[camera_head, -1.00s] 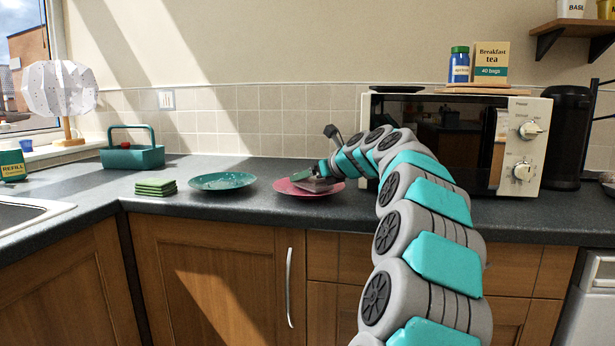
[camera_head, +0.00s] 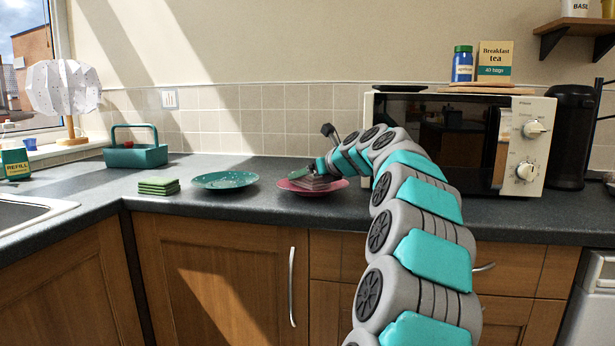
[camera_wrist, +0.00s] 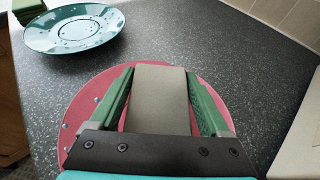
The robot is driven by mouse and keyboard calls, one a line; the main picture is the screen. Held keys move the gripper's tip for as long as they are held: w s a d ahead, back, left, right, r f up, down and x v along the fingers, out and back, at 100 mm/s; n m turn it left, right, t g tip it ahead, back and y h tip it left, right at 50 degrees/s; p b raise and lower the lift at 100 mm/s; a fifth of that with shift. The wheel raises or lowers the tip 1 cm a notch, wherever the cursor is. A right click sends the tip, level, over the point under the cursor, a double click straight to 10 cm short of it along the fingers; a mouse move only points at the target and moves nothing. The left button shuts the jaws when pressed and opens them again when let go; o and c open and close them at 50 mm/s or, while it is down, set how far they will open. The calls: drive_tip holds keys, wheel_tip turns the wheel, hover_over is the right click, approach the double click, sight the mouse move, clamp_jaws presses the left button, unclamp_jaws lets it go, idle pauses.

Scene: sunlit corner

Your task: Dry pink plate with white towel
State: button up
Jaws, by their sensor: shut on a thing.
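Part of the plate is hidden by the towel and my gripper.
A teal plate (camera_head: 225,181) with drops lies to the left, then a stack of green cloths (camera_head: 158,187). A teal caddy (camera_head: 135,156) stands behind. The microwave (camera_head: 455,143) is close on the right. The worktop's front edge is near.

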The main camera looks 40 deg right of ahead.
sight(311, 176)
drive_tip(key=shift+s+a, duration=0.4)
drive_tip(key=shift+a, duration=0.3)
drive_tip(key=shift+s+a, duration=0.4)
drive_tip(key=shift+a, duration=0.3)
drive_tip(key=shift+w+d+f, duration=0.15)
drive_tip(key=shift+d, duration=1.65)
drive_tip(key=shift+s+a, duration=0.45)
drive_tip(key=shift+a, duration=0.25)
drive_tip(key=shift+s+a, duration=0.4)
drive_tip(key=shift+a, duration=0.25)
drive_tip(key=shift+w+d, duration=0.4)
drive_tip(key=shift+w, duration=0.35)
drive_tip(key=shift+w+d, duration=0.55)
drive_tip(key=shift+w, duration=0.25)
